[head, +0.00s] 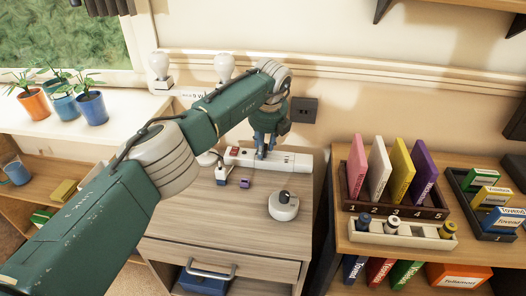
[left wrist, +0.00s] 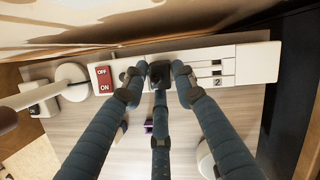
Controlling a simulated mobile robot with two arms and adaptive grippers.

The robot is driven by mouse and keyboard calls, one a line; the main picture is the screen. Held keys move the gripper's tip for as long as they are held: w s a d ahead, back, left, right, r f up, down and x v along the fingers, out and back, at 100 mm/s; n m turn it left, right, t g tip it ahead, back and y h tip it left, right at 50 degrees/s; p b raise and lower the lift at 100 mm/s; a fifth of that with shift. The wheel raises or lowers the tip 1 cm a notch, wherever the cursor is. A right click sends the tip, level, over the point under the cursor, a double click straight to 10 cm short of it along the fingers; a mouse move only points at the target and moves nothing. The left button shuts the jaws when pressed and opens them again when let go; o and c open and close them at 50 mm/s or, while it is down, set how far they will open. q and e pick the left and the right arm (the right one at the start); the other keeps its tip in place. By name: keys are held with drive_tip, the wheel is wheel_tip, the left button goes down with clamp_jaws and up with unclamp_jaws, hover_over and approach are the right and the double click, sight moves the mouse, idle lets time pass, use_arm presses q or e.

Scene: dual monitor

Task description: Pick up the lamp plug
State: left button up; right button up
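My left gripper (head: 266,150) points down over the white power strip (head: 289,160) at the back of the wooden cabinet. In the left wrist view its three fingers (left wrist: 157,78) are spread apart over the strip (left wrist: 249,63), right of the red OFF/ON switch (left wrist: 104,80). A dark shape lies between the outer fingertips; I cannot tell whether it is a plug or the middle fingertip. No plug is clearly identifiable as the lamp's. A small white-and-dark block (head: 222,174) and a small purple block (head: 244,183) lie in front of the strip. My right gripper is not in view.
A white round device with a dark knob (head: 284,205) stands at the cabinet's front right. A wall socket (head: 304,110) is behind. A shelf (head: 346,237) with books stands at right. Potted plants (head: 92,108) stand at left. The cabinet top's front is mostly clear.

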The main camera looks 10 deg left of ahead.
use_arm(q)
drive_tip(key=shift+r, duration=0.1)
clamp_jaws()
drive_tip(key=shift+w, duration=0.1)
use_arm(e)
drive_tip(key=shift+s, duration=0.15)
use_arm(q)
drive_tip(key=shift+r, duration=0.15)
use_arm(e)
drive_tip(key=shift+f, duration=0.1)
use_arm(q)
wheel_tip(320, 180, up, 10)
drive_tip(key=p, duration=0.1)
drive_tip(key=shift+r, duration=0.15)
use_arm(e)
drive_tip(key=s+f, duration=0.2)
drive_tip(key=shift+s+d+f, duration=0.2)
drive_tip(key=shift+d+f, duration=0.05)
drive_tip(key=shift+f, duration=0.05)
use_arm(q)
drive_tip(key=shift+r+p, duration=0.65)
drive_tip(key=shift+p, duration=0.2)
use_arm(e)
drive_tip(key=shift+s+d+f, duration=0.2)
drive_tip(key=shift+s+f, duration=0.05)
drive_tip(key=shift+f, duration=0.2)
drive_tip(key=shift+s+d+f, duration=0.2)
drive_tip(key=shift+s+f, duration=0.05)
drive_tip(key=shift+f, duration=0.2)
